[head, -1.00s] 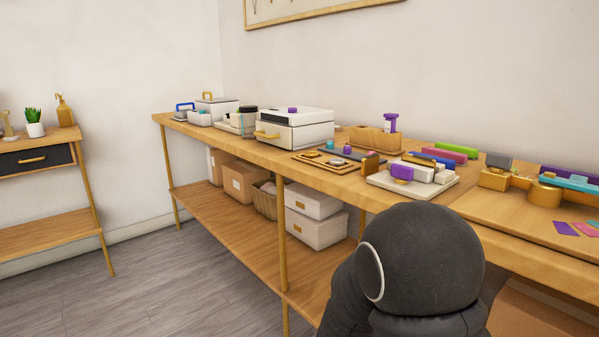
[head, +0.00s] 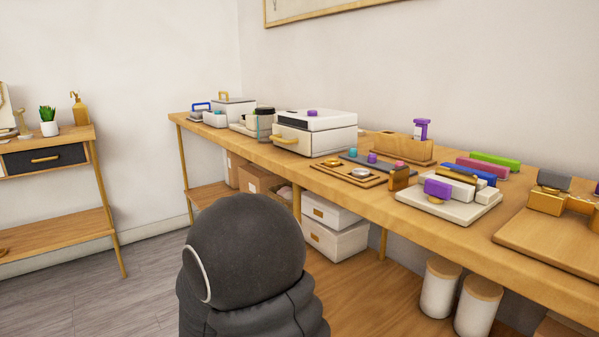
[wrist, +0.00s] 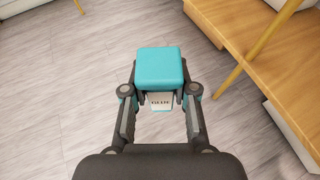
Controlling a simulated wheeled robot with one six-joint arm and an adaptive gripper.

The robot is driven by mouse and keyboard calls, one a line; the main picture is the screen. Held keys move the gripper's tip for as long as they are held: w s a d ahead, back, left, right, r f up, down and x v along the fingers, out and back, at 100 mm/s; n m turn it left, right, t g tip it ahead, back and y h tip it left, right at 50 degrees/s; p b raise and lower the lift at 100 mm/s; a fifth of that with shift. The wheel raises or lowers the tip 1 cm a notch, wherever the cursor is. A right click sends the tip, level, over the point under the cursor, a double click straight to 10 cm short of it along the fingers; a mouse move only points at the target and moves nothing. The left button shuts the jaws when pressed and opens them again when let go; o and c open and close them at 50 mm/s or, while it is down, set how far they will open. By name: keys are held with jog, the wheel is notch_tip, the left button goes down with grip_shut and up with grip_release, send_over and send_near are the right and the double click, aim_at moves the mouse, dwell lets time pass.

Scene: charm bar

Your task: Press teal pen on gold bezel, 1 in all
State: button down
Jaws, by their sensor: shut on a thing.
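My gripper (wrist: 159,97) is shut on the teal pen (wrist: 160,68), which has a square teal top and a white label reading GLUE. The pen is over the grey floor in the wrist view, away from the bench. A gold bezel (head: 332,163) sits on a small wooden tray (head: 318,172) on the bench in the head view. A silvery round piece (head: 360,172) lies on the same tray. My gripper and the pen do not show in the head view.
A wooden stand (head: 404,149) with a purple pen (head: 421,129) is behind the tray. A white box machine (head: 330,135) stands left. A pale block (head: 440,204) with a purple part is right. Bench legs and shelf (wrist: 280,80) are right of my gripper.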

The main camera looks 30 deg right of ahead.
jog(key=w+d+r+m+g+h, duration=0.2)
jog(key=w+d+r+m+h, duration=0.15)
jog(key=d+r, duration=0.6)
jog(key=w+d+r+m+g+h, duration=0.25)
jog(key=w+d+r, duration=0.3)
jog(key=r, duration=0.75)
jog(key=s+d+r+m+g+h+p, duration=0.1)
jog(key=s+d+r+m+g, duration=0.1)
jog(key=d+r, duration=0.5)
jog(key=s+d+r+m+g+h+p, duration=0.1)
jog(key=s+d+r+m+g, duration=0.15)
jog(key=r, duration=0.85)
jog(key=s+d+r+m+g+h+p, duration=0.1)
jog(key=s+d+r, duration=0.25)
jog(key=d, duration=0.25)
jog(key=s+d+r+m+g+p, duration=0.1)
jog(key=s+d+r+m, duration=0.15)
jog(key=d+r, duration=0.25)
jog(key=shift+n, duration=0.4)
jog(key=shift+s+f+b, duration=0.2)
jog(key=shift+f+b, duration=1.45)
jog(key=shift+f, duration=1.5)
jog(key=shift+f+b, duration=0.3)
jog(key=shift+f, duration=0.4)
